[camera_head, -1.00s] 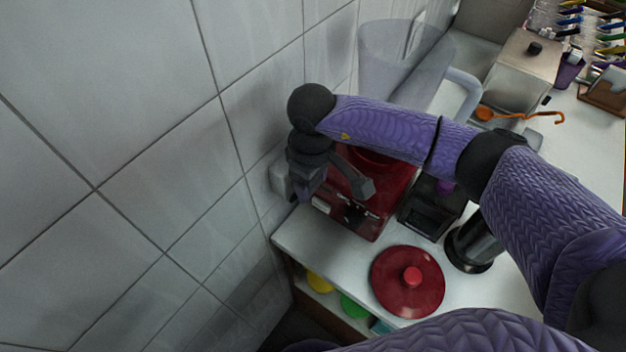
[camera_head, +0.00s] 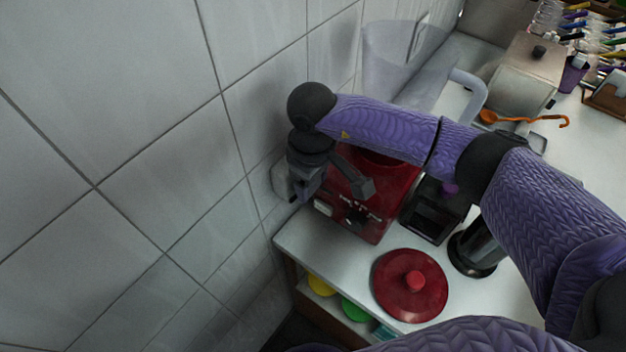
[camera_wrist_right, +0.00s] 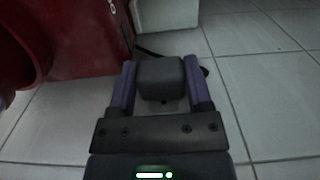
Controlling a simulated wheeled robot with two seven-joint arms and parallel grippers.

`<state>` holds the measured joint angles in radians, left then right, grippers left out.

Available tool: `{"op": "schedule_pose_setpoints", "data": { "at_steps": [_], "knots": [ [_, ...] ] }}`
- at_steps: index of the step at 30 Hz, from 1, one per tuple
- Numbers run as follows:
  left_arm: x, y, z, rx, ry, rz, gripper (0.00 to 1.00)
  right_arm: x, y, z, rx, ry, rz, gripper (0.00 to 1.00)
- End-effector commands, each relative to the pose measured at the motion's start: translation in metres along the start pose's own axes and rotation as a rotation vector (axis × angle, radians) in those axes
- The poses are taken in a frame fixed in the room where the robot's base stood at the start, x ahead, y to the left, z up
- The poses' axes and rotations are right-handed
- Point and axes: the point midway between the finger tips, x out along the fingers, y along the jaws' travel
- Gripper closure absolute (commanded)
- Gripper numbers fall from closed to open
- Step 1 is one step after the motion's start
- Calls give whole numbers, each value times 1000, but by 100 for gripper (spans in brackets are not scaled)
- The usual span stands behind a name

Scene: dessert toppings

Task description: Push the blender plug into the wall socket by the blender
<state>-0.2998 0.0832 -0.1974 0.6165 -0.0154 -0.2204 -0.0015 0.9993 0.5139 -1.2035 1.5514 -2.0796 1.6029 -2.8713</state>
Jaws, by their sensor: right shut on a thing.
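The blender has a red base (camera_head: 378,212) and a clear jar (camera_head: 400,62), and stands on the counter beside the tiled wall. My right gripper (camera_head: 304,190) is between the blender base and the wall, beside a pale box on the wall, which looks like the socket (camera_head: 281,177). In the wrist view the purple fingers are shut on the dark grey plug (camera_wrist_right: 160,80). A dark cable shows behind the plug. A pale box (camera_wrist_right: 166,14) is beyond it at the top. Whether the plug touches the socket cannot be told. My left gripper is out of view.
A red lid (camera_head: 409,285) lies on the counter (camera_head: 330,250) near the front edge. A black stand (camera_head: 436,210) and a dark cylinder (camera_head: 474,248) are right of the blender, below my right arm. A metal container (camera_head: 522,72) and orange ladle (camera_head: 520,119) are farther back.

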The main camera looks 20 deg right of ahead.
Motion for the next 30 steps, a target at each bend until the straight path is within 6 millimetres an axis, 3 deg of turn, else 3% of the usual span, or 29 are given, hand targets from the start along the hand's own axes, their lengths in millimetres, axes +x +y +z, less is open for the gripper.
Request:
{"op": "schedule_pose_setpoints", "data": {
  "at_steps": [17, 30],
  "knots": [
    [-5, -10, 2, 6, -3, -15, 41, -1, 0, 14, 0, 0, 1, 100],
    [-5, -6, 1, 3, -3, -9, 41, 0, 0, 16, 0, 0, 0, 100]
  ]
}}
